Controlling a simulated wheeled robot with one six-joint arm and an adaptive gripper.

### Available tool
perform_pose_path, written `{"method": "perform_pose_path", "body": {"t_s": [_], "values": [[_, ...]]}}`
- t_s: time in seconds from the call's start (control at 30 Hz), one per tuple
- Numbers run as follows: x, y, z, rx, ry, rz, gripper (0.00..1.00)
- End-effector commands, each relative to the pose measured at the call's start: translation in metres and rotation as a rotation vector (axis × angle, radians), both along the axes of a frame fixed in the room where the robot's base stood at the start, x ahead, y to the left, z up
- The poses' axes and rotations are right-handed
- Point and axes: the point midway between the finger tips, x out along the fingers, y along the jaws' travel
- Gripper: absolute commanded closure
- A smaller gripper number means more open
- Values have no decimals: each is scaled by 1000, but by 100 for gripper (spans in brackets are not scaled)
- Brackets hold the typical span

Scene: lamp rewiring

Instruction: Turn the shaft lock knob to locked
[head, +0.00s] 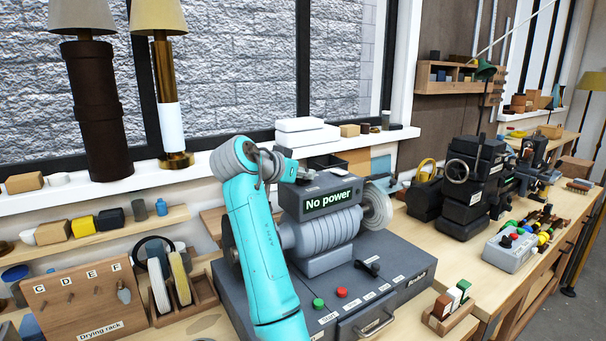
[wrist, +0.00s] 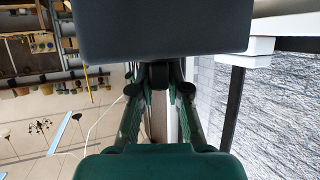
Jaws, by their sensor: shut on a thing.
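The grey machine (head: 388,258) stands on the bench, with a display (head: 327,200) reading "No power" on its top box. My arm reaches up on its left and bends behind that box; in the head view my fingertips are hidden. In the wrist view my gripper (wrist: 158,88) is shut on a small dark round piece (wrist: 158,74), which looks like the shaft lock knob. The piece is next to the dark box (wrist: 165,30) that fills the top of that view. The knob's marks and its turned position cannot be made out.
A green button (head: 319,303), a red button (head: 341,293) and a black switch handle (head: 368,268) sit on the machine's base. A pale wheel (head: 377,206) is at its right end. Two lamps (head: 168,90) stand on the windowsill at left. A drying rack (head: 80,298) is at lower left.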

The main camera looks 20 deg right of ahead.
Motion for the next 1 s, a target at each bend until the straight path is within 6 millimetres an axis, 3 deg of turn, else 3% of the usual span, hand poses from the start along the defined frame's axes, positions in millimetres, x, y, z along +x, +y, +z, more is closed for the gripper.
{"method": "perform_pose_path", "body": {"t_s": [0.2, 0.23, 0.33, 0.73, 1.0], "values": [[0, 0, -1, 1, 2, 1, 100], [0, 0, -1, 1, 2, 1, 82], [0, 0, -1, 1, 2, 1, 59], [-2, 3, 1, 0, 0, 2, 59], [-21, 28, 13, 3, 2, 6, 59]]}}
